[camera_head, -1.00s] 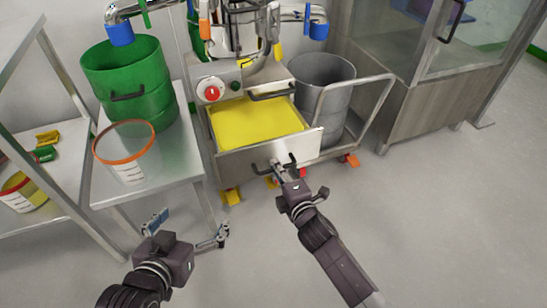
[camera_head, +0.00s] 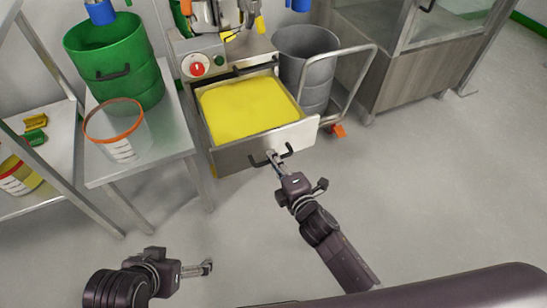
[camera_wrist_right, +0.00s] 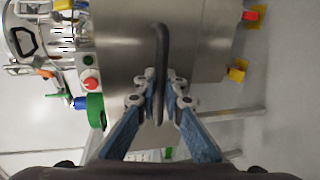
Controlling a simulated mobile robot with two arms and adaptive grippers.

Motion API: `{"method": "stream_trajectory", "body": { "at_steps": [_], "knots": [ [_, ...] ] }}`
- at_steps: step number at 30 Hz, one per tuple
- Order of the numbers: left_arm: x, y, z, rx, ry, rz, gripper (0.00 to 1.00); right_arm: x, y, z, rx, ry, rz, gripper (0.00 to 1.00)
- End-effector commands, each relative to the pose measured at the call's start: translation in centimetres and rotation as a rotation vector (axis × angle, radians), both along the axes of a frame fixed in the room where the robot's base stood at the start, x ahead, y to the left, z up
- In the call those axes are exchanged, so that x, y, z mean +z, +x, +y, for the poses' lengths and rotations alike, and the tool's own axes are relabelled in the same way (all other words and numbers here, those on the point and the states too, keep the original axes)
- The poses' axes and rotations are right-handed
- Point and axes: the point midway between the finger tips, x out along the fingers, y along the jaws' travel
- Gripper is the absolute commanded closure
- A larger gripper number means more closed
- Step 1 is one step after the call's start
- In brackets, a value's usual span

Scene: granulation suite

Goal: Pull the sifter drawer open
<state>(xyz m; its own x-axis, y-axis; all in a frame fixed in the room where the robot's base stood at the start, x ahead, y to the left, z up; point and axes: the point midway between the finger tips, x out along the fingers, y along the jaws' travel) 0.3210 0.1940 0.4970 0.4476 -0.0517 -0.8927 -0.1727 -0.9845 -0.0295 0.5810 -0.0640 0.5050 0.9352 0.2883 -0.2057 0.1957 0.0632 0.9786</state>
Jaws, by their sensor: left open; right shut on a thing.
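The sifter drawer (camera_head: 245,149) is pulled out of the sifter body, and a yellow layer (camera_head: 246,105) fills its inside. Its dark bar handle (camera_head: 288,150) is on the drawer front. My right gripper (camera_head: 273,158) is shut on this handle. In the right wrist view the handle (camera_wrist_right: 161,60) passes between the fingers of my right gripper (camera_wrist_right: 160,98), and the steel drawer front (camera_wrist_right: 125,45) lies beyond. My left gripper (camera_head: 208,267) is open and empty, low at the left over the floor, well apart from the drawer.
A steel table (camera_head: 140,170) left of the drawer bears a green bucket (camera_head: 118,65) and a clear container with an orange rim (camera_head: 117,132). A grey bin (camera_head: 306,68) stands on a trolley (camera_head: 347,92) behind right. A cabinet (camera_head: 408,82) is further right. Floor (camera_head: 420,190) in front is clear.

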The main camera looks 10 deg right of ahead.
Motion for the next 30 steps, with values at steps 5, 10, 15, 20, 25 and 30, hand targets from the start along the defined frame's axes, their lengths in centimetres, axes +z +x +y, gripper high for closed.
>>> {"method": "stream_trajectory", "body": {
  "at_steps": [5,10,15,20,25,30],
  "knots": [
    [0.0,0.0,0.0,0.000,0.000,-0.001,0.03,-0.1,0.0,0.0,-0.001,-0.001,0.002,0.85],
    [0.0,0.0,0.0,0.000,0.000,-0.002,0.03,-0.1,0.0,0.0,0.000,0.000,0.001,0.73],
    [0.0,0.0,0.0,0.000,0.000,-0.002,0.03,0.0,0.0,0.0,0.000,0.000,0.001,0.73],
    [0.0,0.0,-0.1,-0.001,0.000,0.000,0.03,0.0,-0.6,-0.2,0.000,-0.001,0.002,0.73],
    [0.0,0.0,0.0,-0.001,-0.001,-0.001,0.03,0.5,-3.1,-1.0,0.000,0.000,0.004,0.73],
    [0.0,0.0,0.0,0.000,-0.001,-0.001,0.03,1.2,-6.4,-2.0,0.000,0.000,0.004,0.73]
  ]
}}
